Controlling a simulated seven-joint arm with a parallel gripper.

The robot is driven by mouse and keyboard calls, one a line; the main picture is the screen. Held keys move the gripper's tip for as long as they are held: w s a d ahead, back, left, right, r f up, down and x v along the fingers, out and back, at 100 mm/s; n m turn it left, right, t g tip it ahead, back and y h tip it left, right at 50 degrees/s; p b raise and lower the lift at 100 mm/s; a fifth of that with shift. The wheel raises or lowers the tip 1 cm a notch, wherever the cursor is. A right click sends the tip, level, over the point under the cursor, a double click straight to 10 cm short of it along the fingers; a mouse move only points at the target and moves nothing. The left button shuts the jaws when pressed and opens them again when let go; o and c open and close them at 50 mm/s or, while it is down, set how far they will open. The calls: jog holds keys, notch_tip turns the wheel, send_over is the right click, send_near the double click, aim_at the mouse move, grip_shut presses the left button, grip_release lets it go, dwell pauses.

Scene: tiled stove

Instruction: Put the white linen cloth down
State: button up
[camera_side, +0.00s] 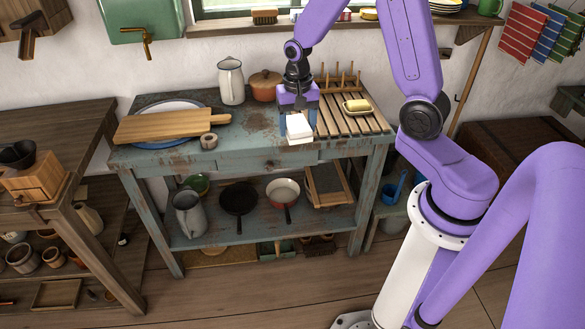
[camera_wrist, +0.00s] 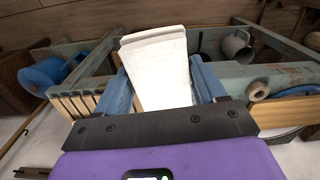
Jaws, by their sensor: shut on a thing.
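The white linen cloth (camera_side: 299,127) is a folded pale block held between the blue fingers of my gripper (camera_side: 298,122). In the side view my gripper is over the front edge of the worn blue-green table (camera_side: 258,141), beside the slatted wooden rack. The wrist view shows the cloth (camera_wrist: 158,68) upright between the two blue fingers of my gripper (camera_wrist: 162,90), reaching past their tips. I cannot tell whether the cloth touches the tabletop.
A slatted rack (camera_side: 335,118) with a yellow-topped dish (camera_side: 357,106) is at right. A cutting board (camera_side: 165,124) on a plate and a small wooden ring (camera_side: 208,141) are at left. A white pitcher (camera_side: 231,82) and an orange pot (camera_side: 264,86) stand behind. Bare tabletop lies between.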

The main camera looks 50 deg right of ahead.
aim_at(293, 136)
jog(key=a+n, duration=0.1)
jog(key=n, duration=0.1)
jog(key=s+a+n, duration=0.1)
jog(key=a+n, duration=0.1)
jog(key=s+a+n, duration=0.1)
jog(key=n, duration=0.1)
jog(key=shift+a+f, duration=0.1)
jog(key=shift+a, duration=0.2)
jog(key=shift+s+a+n, duration=0.4)
jog(key=shift+a+n, duration=0.3)
jog(key=shift+n, duration=0.3)
jog(key=shift+d, duration=0.1)
dwell(0.9)
jog(key=shift+w+d+m, duration=0.15)
jog(key=shift+d+m, duration=0.05)
jog(key=shift+m, duration=0.1)
jog(key=w+d+m, duration=0.2)
jog(key=d+m, duration=2)
jog(key=m, duration=0.4)
jog(key=shift+w+d+r, duration=0.25)
jog(key=shift+d+r, duration=0.1)
jog(key=shift+r, duration=0.05)
